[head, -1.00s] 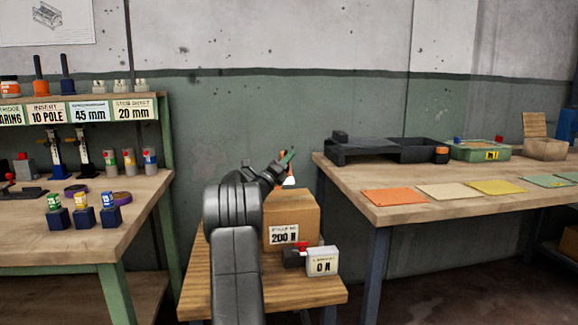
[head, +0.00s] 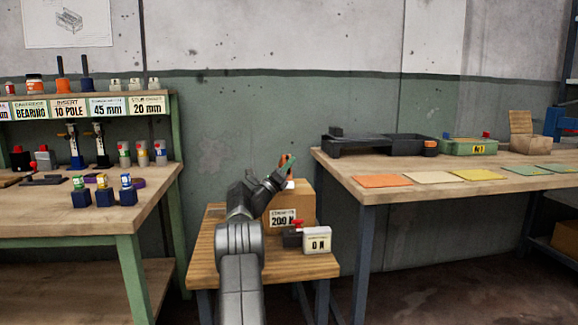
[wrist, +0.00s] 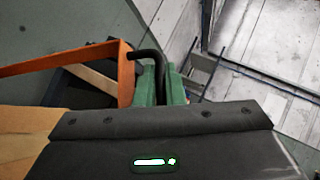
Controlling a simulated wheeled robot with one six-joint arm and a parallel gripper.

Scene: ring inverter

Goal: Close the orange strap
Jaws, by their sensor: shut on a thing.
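The orange strap (wrist: 65,60) runs in from the left in the wrist view and bends down at a black curved hook (wrist: 150,58). The hook passes between the green finger pads of my gripper (wrist: 160,88), which are closed on it. The hook and strap appear joined, though the lower part is hidden by my gripper housing. In the head view my gripper (head: 289,161) is raised above a cardboard box, with a little orange (head: 283,160) showing at its fingers. The strap's other end is not clear in either view.
The cardboard box (head: 300,203) stands on a small wooden table (head: 216,262) with a 0 N display unit (head: 316,240). A left bench (head: 50,215) holds several parts. A right bench (head: 345,172) holds a black tray (head: 380,145) and coloured mats. Wall lies behind.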

